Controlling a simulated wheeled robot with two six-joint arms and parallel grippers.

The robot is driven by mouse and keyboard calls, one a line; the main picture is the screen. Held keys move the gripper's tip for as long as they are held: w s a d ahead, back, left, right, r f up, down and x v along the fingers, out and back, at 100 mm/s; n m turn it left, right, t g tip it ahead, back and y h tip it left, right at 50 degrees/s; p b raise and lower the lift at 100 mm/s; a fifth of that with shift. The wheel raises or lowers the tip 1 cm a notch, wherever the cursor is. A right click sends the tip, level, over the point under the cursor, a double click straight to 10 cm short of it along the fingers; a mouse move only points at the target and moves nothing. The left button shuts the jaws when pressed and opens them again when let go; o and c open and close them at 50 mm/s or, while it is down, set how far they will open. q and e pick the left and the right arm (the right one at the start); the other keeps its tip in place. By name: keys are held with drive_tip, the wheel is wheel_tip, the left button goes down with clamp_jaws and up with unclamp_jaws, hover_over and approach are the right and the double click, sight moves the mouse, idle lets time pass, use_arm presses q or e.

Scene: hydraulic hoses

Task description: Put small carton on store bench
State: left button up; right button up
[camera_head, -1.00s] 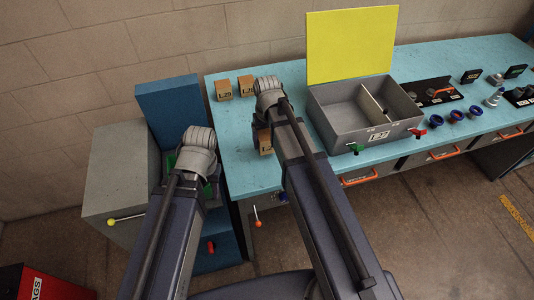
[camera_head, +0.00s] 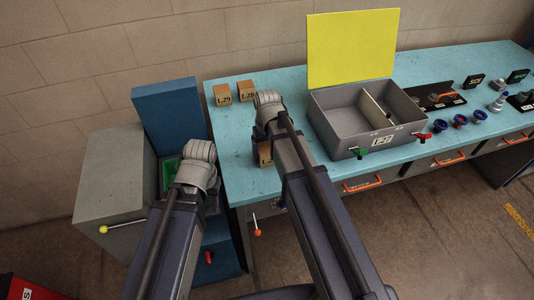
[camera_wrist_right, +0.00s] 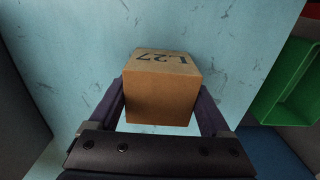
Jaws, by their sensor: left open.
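A small brown carton marked L27 (camera_wrist_right: 162,92) sits between the fingers of my right gripper (camera_wrist_right: 160,84), which press against its two sides. Beneath it in the right wrist view is the turquoise bench top. In the head view the carton (camera_head: 264,154) shows partly behind my right arm, near the bench's left front. I cannot tell whether it touches the bench top (camera_head: 330,176). My left gripper (camera_head: 190,192) is open over the blue stand with a green bin (camera_head: 170,172), its fingers mostly hidden by the wrist.
Cartons L29 (camera_head: 222,94) and L28 (camera_head: 246,90) stand at the bench's back left. A grey case (camera_head: 345,143) with a raised yellow lid (camera_head: 352,47) is right of my right arm. Fittings lie further right. A grey cabinet (camera_head: 112,185) stands left of the blue stand.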

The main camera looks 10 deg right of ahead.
sight(267, 147)
drive_tip(key=shift+o, duration=1.4)
drive_tip(key=shift+r, duration=0.15)
wheel_tip(267, 147, up, 12)
drive_tip(key=p, duration=1.2)
drive_tip(key=shift+r, duration=0.1)
drive_tip(key=s+a+n, duration=0.1)
drive_tip(key=s+a, duration=0.3)
drive_tip(key=s, duration=0.3)
drive_tip(key=s+a+n+h, duration=0.1)
drive_tip(key=s+a+n, duration=0.1)
drive_tip(key=s+a, duration=0.3)
drive_tip(key=s, duration=0.2)
drive_tip(key=shift+s+a, duration=0.25)
drive_tip(key=shift+s, duration=0.05)
